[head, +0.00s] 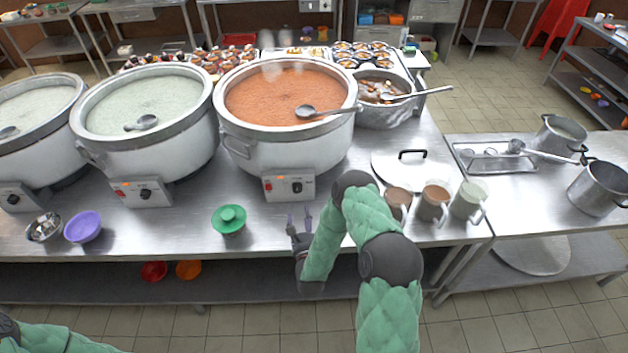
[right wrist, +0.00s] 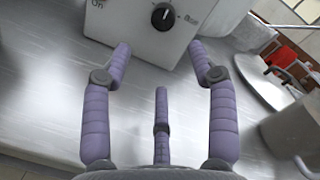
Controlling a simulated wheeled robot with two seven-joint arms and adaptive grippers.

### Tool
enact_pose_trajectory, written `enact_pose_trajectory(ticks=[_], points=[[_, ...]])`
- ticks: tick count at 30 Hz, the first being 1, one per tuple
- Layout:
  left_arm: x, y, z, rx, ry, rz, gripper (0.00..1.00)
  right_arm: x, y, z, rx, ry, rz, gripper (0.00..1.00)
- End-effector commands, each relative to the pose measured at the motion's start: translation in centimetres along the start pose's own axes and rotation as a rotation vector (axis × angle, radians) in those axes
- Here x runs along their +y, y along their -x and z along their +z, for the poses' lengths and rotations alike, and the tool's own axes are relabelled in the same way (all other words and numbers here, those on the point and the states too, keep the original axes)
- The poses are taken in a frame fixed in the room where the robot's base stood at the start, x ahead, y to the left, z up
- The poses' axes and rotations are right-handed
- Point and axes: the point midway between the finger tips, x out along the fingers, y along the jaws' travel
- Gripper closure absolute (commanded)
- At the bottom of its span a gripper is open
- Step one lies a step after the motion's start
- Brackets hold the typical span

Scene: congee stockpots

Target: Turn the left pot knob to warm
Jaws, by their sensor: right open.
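Three large white stockpots stand along the steel counter. The left pot (head: 36,145) is cut by the picture's left edge and holds pale congee; its control box carries a dark knob (head: 13,199). The middle pot (head: 150,145) also holds pale congee and has its own knob (head: 145,194). The right pot (head: 285,150) holds orange-red congee. My right gripper (head: 299,218) is open and empty, in front of the right pot's control box. In the right wrist view, a black knob (right wrist: 163,16) on a white box lies beyond the spread fingers, untouched. My left gripper is out of view.
Several mugs (head: 433,203) and a flat lid (head: 412,168) lie to the right. Bare counter separates the control boxes.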

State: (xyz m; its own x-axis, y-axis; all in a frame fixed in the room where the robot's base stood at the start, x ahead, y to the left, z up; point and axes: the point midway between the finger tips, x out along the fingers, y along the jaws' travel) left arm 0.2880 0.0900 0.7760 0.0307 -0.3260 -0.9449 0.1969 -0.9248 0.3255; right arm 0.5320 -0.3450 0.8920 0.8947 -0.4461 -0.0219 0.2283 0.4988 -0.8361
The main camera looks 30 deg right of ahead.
Motion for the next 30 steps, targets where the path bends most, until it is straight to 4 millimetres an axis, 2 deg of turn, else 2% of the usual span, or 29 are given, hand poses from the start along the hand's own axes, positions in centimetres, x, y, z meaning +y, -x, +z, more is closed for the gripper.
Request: enact_pose_trajectory(ticks=[5,8,15,21,30], points=[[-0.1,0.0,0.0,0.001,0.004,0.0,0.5,-0.3,-0.7,0.1,-0.005,-0.022,-0.018,0.41],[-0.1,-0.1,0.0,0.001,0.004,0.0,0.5,-0.4,-2.0,0.1,-0.005,-0.021,-0.02,0.41],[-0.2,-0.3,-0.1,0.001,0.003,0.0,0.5,-0.5,-6.2,0.1,-0.005,-0.019,-0.019,0.41],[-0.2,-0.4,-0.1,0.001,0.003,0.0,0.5,-0.4,-9.1,0.1,-0.005,-0.019,-0.017,0.41],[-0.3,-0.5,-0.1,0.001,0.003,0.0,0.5,-0.5,-10.8,0.1,-0.004,-0.019,-0.015,0.41]])
